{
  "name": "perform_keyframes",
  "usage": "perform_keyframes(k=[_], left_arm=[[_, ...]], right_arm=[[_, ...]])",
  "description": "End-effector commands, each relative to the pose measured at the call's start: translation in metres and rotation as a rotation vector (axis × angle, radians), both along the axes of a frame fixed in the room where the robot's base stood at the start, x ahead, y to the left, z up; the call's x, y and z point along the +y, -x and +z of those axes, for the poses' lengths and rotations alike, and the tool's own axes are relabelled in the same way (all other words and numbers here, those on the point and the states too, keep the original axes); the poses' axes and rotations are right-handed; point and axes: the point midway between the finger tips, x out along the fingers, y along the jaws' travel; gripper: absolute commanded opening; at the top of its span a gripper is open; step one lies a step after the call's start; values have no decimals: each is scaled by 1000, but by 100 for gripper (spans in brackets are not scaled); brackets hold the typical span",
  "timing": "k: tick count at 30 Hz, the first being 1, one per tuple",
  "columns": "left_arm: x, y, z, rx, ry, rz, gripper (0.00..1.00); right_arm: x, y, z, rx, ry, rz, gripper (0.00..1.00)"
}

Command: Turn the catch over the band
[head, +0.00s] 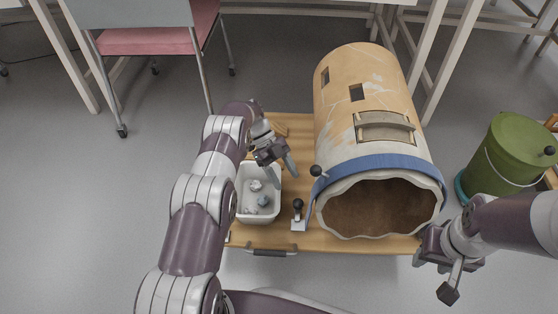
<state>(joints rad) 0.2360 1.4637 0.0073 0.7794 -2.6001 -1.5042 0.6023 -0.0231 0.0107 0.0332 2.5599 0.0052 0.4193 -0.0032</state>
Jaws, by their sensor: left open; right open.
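A blue band (385,164) runs around the near end of a large tan and white clay vessel (335,120), which lies on its side with its open mouth facing me. A black ball knob (316,170) stands at the band's left end. A small catch (298,214) with a black knob and a pale metal base stands on the wooden board just left of the vessel mouth. It is apart from the band's upper knob. My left gripper (283,176) is open and empty, above the board left of the band. My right gripper (432,278) is open and empty, off the board's near right corner.
The wooden board (340,246) has a dark handle (271,251) at its front edge. A white tray (243,215) with several small sherds sits under my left gripper. A green bin (508,155) stands at the right. A pink chair (150,35) and table legs are behind.

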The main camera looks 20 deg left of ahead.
Motion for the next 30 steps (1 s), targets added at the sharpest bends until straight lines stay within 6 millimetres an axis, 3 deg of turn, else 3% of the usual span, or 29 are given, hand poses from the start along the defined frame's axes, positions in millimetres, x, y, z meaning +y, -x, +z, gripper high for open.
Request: perform_keyframes(k=[3, 8, 24, 26, 28, 30], left_arm=[[16, -9, 19, -2, 0, 1, 59], [27, -16, 31, 0, 1, -1, 59], [28, -17, 33, -5, 4, -8, 59], [29, -26, 28, -65, -3, -4, 59], [18, -53, 20, -199, 36, 69, 59], [-1, -86, 5, -330, 116, 269, 59]], right_arm=[[0, 0, 6, 0, 0, 0, 43], [0, 0, 4, 0, 0, 0, 43], [0, 0, 4, 0, 0, 0, 43], [0, 0, 4, 0, 0, 0, 43], [0, 0, 4, 0, 0, 0, 43], [0, 0, 4, 0, 0, 0, 43]])
